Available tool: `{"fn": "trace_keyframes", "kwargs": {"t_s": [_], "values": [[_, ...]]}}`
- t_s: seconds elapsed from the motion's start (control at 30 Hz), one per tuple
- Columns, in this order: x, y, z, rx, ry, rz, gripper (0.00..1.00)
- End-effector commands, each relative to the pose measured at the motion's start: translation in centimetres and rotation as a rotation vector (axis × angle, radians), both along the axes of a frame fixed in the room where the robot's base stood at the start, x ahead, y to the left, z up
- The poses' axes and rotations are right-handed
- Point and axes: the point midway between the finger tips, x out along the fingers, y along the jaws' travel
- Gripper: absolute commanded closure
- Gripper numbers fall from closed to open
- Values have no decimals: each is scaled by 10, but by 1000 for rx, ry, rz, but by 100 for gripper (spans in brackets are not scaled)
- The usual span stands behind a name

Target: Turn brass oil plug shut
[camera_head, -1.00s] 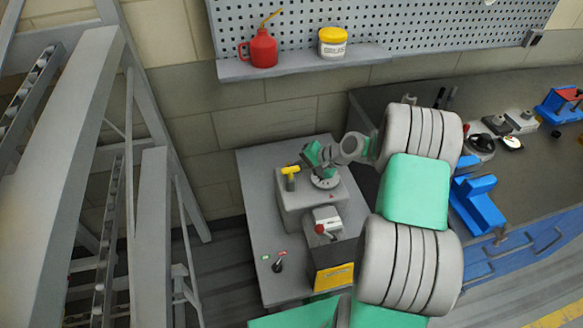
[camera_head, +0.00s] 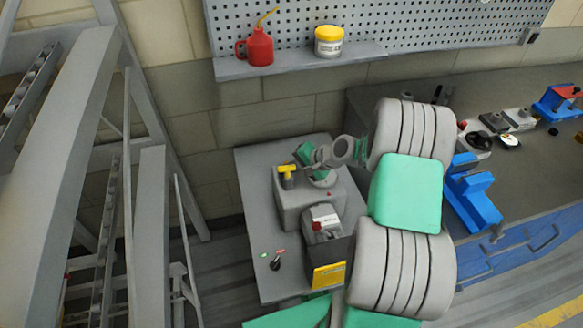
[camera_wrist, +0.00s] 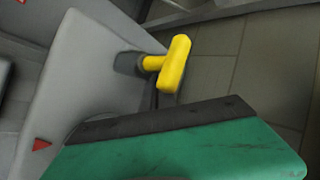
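A yellow T-shaped handle (camera_head: 287,171) stands on the grey housing (camera_head: 292,215) on the low grey bench. It is the only brass-like piece I see, and I cannot tell for sure that it is the oil plug. In the wrist view the yellow handle (camera_wrist: 177,64) stands out from the grey housing (camera_wrist: 85,65), with a dark base. My gripper (camera_head: 305,154) is just right of and beyond the handle, apart from it. In the wrist view my green gripper part with a dark edge (camera_wrist: 160,122) lies below the handle and hides part of the housing. Its finger gap is not clear.
A red triangle mark (camera_wrist: 41,145) is on the housing. A grey box with a red knob (camera_head: 317,225) stands in front. A small black lever (camera_head: 275,262) is on the bench. A grey frame (camera_head: 65,140) stands left; a blue vise (camera_head: 472,205) is right.

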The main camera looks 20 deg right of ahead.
Motion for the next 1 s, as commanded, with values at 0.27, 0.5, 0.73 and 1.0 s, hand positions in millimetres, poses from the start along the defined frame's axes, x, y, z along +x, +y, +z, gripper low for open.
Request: {"fn": "trace_keyframes", "kwargs": {"t_s": [0.27,0.5,0.73,1.0], "values": [[-4,9,-3,13,10,15,100],[-5,9,-4,14,13,16,100],[-6,10,-5,15,15,17,100],[-7,11,-6,16,18,18,100]]}}
